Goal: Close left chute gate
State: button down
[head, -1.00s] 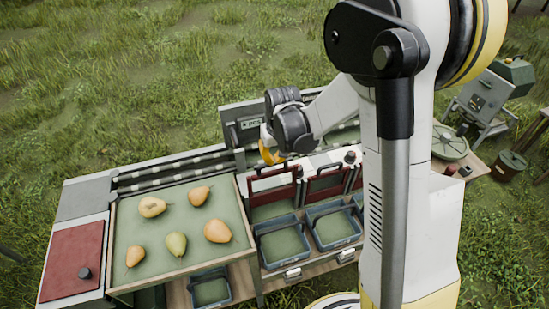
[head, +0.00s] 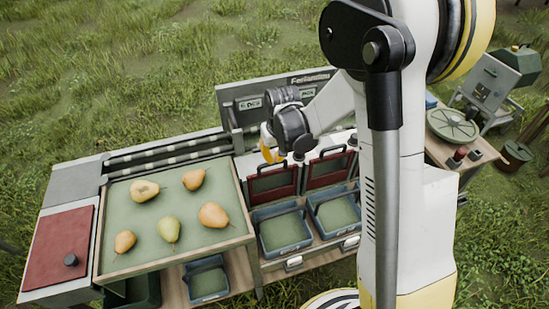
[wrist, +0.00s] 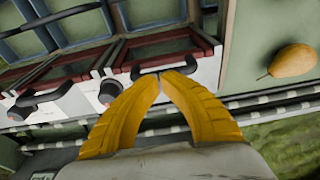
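The left chute gate (head: 272,184) is a dark red framed panel standing upright at the front of the station, just right of the pear tray. It also shows in the wrist view (wrist: 190,56), with a dark handle (wrist: 150,71) along its edge. My gripper (head: 271,156) is above and behind the top of this gate. In the wrist view, the yellow fingertips (wrist: 160,77) meet close to the handle with nothing visible between them. Whether they touch the handle I cannot tell.
A second red gate (head: 328,169) stands to the right. Blue bins (head: 262,247) sit below both gates. The tray (head: 110,250) at left holds several pears. Black knobs (head: 303,145) stand behind the gates. A panel (head: 235,92) rises at the back.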

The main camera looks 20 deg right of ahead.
notch_tip(320, 180, up, 13)
jog(key=s+p, duration=0.2)
jog(key=p, duration=0.2)
jog(key=shift+s, duration=0.35)
jog(key=shift+s+d+r, duration=0.1)
